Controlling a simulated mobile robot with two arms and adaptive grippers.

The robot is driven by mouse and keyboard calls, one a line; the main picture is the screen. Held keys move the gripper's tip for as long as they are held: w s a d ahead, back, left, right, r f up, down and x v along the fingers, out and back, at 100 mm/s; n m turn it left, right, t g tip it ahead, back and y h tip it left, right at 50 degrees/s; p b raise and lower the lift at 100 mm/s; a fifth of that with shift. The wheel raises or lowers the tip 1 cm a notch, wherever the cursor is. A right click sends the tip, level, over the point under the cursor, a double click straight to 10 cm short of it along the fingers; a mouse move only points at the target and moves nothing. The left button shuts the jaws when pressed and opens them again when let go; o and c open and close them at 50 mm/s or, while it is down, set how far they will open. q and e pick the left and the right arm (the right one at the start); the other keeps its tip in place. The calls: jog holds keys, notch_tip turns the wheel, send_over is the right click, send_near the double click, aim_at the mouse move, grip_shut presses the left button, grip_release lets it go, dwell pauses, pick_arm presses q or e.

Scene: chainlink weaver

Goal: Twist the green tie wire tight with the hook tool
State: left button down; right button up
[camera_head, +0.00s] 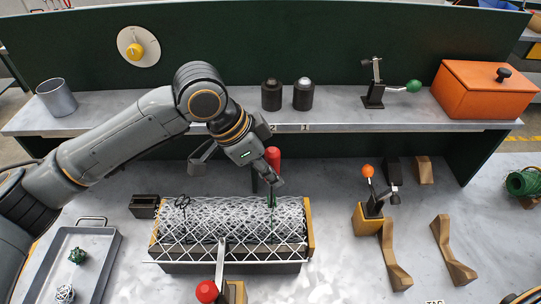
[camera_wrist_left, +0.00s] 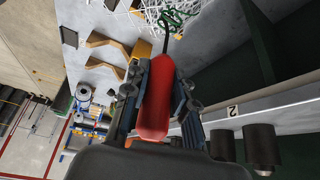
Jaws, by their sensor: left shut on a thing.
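My left gripper (camera_head: 268,172) is shut on the red handle of the hook tool (camera_head: 273,157), above the right part of the woven wire mesh (camera_head: 225,222). In the left wrist view the red handle (camera_wrist_left: 156,100) lies between the two fingers, and a thin dark shaft runs from it towards the green tie wire (camera_wrist_left: 175,20). The green tie wire (camera_head: 271,200) stands in the mesh right below the gripper. I cannot tell whether the hook is in its loop. A black tie wire (camera_head: 182,202) sits at the mesh's left end. My right gripper is not in view.
A red-knobbed lever clamp (camera_head: 207,291) stands in front of the mesh, and an orange-knobbed one (camera_head: 368,171) to its right. A grey tray (camera_head: 110,262) lies at left. The shelf (camera_head: 210,118) behind carries an orange box (camera_head: 484,90). Wooden pieces (camera_head: 449,250) lie at right.

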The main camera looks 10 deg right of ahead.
aim_at(267, 150)
pick_arm(q)
jog(key=m+p, duration=0.1)
jog(key=m+g+p, duration=0.1)
jog(key=m+p, duration=0.1)
jog(key=shift+r+m+g, duration=0.25)
jog(key=shift+m+g, duration=0.05)
jog(key=shift+f+m+g+y+p, duration=0.1)
jog(key=shift+m+g+y+p, duration=0.35)
jog(key=shift+m, duration=0.65)
jog(key=m+g, duration=0.1)
jog(key=m, duration=0.1)
jog(key=shift+w+d+f+m+p, duration=0.1)
jog(key=shift+m+p, duration=0.2)
jog(key=shift+p, duration=0.1)
jog(key=p, duration=0.1)
jog(key=n+p, duration=0.1)
jog(key=shift+r+n+t+p, duration=0.2)
jog(key=shift+n+t+p, duration=0.05)
jog(key=shift+n+p, duration=0.05)
notch_tip(267, 150, up, 3)
jog(key=p, duration=0.2)
jog(key=shift+r+p, duration=0.1)
jog(key=shift+p, duration=0.3)
jog(key=shift+r+p, duration=0.3)
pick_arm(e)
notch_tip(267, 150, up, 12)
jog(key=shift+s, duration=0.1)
